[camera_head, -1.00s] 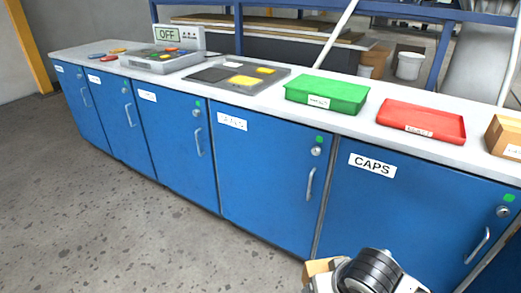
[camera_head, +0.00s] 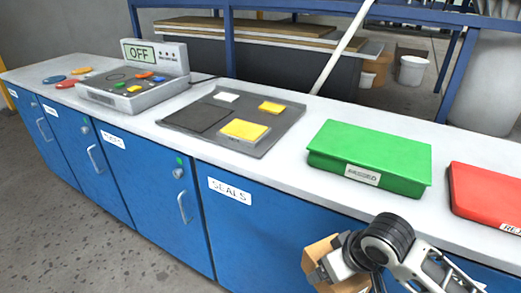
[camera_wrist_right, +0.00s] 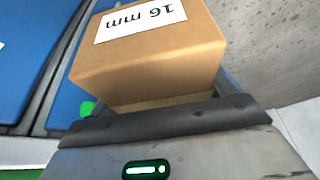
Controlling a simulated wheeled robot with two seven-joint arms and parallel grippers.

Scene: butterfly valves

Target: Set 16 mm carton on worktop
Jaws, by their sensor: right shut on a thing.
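My right gripper (camera_head: 326,272) is shut on a brown carton. The carton (camera_wrist_right: 150,62) carries a white "16 mm" label, upside down in the right wrist view. In the head view the carton (camera_head: 318,258) is partly hidden behind my gripper and shows in front of the blue cabinet doors, beyond the worktop's front edge. The light grey worktop (camera_head: 290,150) runs across the head view. My left gripper is not in view.
On the worktop stand a green box (camera_head: 370,155), a red tray (camera_head: 490,195), a dark mat (camera_head: 200,118) with yellow and white pieces, and a console reading "OFF" (camera_head: 135,80). Coloured discs (camera_head: 68,78) lie far left. Bare worktop shows between mat and green box.

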